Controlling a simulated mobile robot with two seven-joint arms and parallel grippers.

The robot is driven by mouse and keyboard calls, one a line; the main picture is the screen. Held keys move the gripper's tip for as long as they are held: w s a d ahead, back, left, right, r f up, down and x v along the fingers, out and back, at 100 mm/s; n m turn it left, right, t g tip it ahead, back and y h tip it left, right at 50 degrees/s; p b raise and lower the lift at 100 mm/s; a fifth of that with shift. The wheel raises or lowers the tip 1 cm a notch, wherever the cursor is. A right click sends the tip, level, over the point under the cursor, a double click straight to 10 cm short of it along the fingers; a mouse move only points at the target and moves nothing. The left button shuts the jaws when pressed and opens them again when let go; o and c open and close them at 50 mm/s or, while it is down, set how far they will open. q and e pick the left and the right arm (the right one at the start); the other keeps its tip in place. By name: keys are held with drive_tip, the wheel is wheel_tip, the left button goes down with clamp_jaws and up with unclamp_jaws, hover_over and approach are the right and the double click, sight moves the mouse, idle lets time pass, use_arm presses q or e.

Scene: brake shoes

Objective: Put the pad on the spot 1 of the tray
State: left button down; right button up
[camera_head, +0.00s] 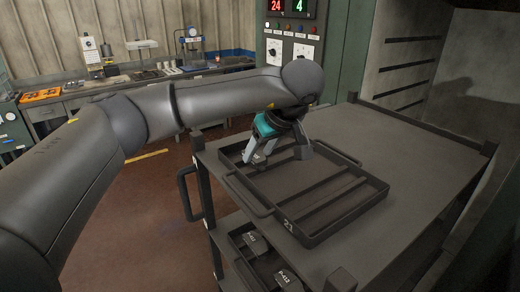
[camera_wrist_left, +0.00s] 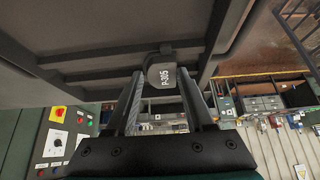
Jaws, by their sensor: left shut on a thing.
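The dark tray (camera_head: 340,221) lies on top of a grey cart, with raised rims, inner divider bars and a loop handle at its near side. My left gripper (camera_head: 272,157) reaches down over the tray's far left part. In the left wrist view the gripper (camera_wrist_left: 164,98) is shut on a grey pad (camera_wrist_left: 161,73) marked P-305. The pad sits between the fingertips near the tray's bars; whether it touches the tray floor I cannot tell. In the head view the pad is not clearly visible. My right gripper is out of view.
On the cart's lower shelf, another tray holds dark pads (camera_head: 288,279). The cart top (camera_head: 420,165) right of the tray is bare, with corner posts. A control panel (camera_head: 290,45) stands behind, and a workbench (camera_head: 120,85) with tools runs along the back wall.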

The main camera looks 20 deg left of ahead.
use_arm(q)
drive_tip(key=shift+f, duration=0.1)
drive_tip(key=shift+c, duration=1.4)
unclamp_jaws()
drive_tip(key=shift+d+r, duration=0.15)
drive_tip(key=shift+r, duration=0.25)
drive_tip(key=v, duration=1.1)
drive_tip(key=shift+d+r, duration=0.15)
drive_tip(key=shift+r, duration=0.05)
drive_tip(key=shift+s, duration=0.1)
